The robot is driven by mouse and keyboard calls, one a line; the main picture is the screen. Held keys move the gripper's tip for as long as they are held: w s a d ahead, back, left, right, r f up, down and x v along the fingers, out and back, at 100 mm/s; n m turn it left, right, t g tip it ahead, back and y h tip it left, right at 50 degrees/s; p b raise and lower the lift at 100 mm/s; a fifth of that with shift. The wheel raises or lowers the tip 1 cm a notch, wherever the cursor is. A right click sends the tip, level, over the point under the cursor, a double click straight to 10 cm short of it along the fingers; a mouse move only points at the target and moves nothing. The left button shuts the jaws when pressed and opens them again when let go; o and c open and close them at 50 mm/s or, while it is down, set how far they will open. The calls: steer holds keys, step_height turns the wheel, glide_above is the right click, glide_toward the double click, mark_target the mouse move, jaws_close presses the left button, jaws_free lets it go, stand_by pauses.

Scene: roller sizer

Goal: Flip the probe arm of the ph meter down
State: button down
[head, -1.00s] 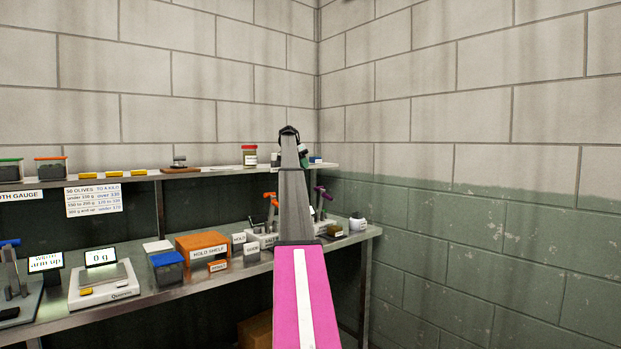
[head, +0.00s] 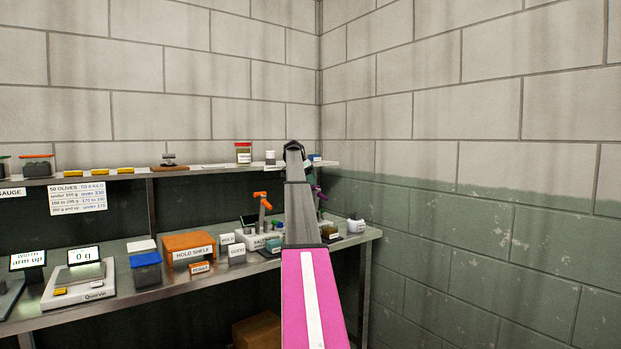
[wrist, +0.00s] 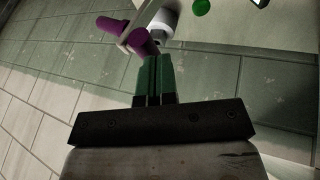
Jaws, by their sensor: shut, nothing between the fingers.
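A purple-handled probe arm (head: 318,192) stands raised at the right end of the bench, mostly hidden behind my arm in the head view. I cannot read a label on its base, so I cannot confirm it is the pH meter. In the wrist view a purple piece (wrist: 143,41) with a pale bar across it is just beyond the fingertips, slightly left; I cannot tell whether they touch. My gripper (wrist: 155,62) has green fingers pressed together with nothing between them.
An orange-handled device (head: 263,200) stands left of my arm. The hold shelf (head: 190,241), blue-lidded tub (head: 146,272) and scale (head: 79,284) stand farther left. A white jar (head: 356,225) is at the right end. The upper shelf (head: 120,177) runs above the bench.

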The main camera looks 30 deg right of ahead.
mark_target(315, 187)
stand_by(0.3)
steer(key=shift+s+m+t, duration=0.3)
steer(key=shift+s+t, duration=1.3)
steer(key=s+f+m+t, duration=0.1)
steer(key=s+f+t, duration=0.4)
steer(key=s, duration=0.2)
steer(key=s+d+f+m+t, duration=0.1)
steer(key=s+f+t, duration=0.4)
steer(key=s, duration=0.3)
steer(key=shift+d+y, duration=0.2)
steer(key=shift+y, duration=0.1)
steer(key=shift+s, duration=0.1)
